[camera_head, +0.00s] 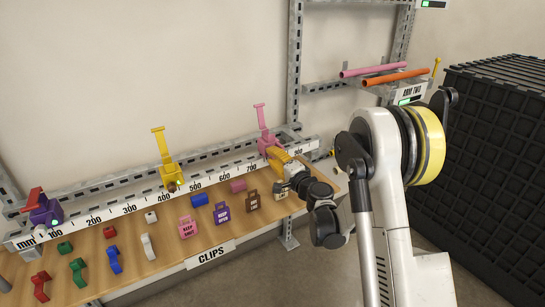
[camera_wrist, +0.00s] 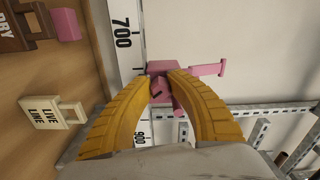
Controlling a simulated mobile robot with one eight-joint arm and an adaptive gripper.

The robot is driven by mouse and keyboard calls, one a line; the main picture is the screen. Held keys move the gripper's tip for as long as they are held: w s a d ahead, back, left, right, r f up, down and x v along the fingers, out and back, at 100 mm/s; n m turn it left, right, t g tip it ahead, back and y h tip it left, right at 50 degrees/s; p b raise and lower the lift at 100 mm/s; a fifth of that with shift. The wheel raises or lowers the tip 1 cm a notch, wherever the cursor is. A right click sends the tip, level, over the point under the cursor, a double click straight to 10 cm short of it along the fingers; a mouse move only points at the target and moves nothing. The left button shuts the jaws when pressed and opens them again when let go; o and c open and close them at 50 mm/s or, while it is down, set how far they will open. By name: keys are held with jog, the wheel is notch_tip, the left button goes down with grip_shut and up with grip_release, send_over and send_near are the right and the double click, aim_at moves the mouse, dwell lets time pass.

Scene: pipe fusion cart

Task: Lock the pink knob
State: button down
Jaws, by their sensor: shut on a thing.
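The pink clamp (camera_head: 266,141) sits on the white ruler rail near the 700–800 marks, with its pink lever (camera_head: 260,116) standing up. In the wrist view its body (camera_wrist: 160,66) is partly covered by my fingers, and the lever (camera_wrist: 208,70) points right. My gripper (camera_head: 272,155) reaches in from the right at the front of the clamp. In the wrist view its yellow fingers (camera_wrist: 162,84) close in on a small pink part, the knob, which is mostly hidden between the tips.
A yellow clamp (camera_head: 170,172) and a purple one with a red lever (camera_head: 44,213) sit further left on the rail. Several padlock-shaped tags, including a pink one (camera_head: 188,228), and coloured clips lie on the wooden shelf below. A black crate (camera_head: 490,150) stands at right.

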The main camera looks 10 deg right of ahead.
jog(key=m, duration=0.4)
jog(key=shift+r+m, duration=0.15)
jog(key=shift+m, duration=0.25)
dwell(0.4)
jog(key=c, duration=1.3)
grip_release()
jog(key=shift+o, duration=0.2)
jog(key=shift+s, duration=0.1)
jog(key=v, duration=0.7)
jog(key=shift+s, duration=0.15)
